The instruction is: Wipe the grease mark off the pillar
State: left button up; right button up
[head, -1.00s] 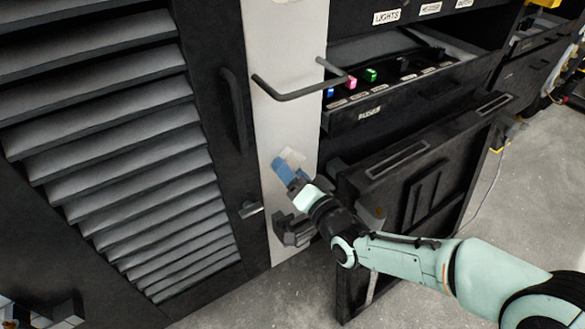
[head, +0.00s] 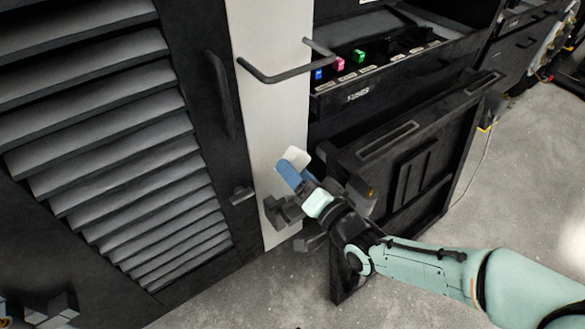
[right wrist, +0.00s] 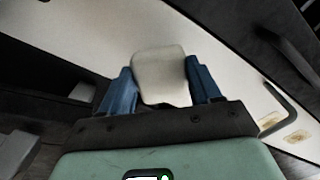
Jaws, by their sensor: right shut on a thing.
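The pillar (head: 268,120) is a tall whitish upright panel between the louvred dark panel and the drawer cabinet. It also shows as the pale surface (right wrist: 225,62) behind the gripper in the right wrist view. My right gripper (head: 292,168), with blue fingers, is shut on an off-white pad (head: 298,156). In the right wrist view the pad (right wrist: 160,78) sits between both fingers. The pad overlaps the pillar's right part in the head view; I cannot tell whether it touches. My left gripper is not in view.
A dark bar handle (head: 285,72) juts out across the pillar above my gripper. An open drawer (head: 395,82) holds small coloured blocks. A dark panel (head: 415,170) leans below it, close to my right arm. Louvres (head: 120,150) fill the left.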

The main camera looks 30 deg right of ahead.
jog(key=shift+s+d, duration=0.1)
jog(key=shift+s, duration=1.35)
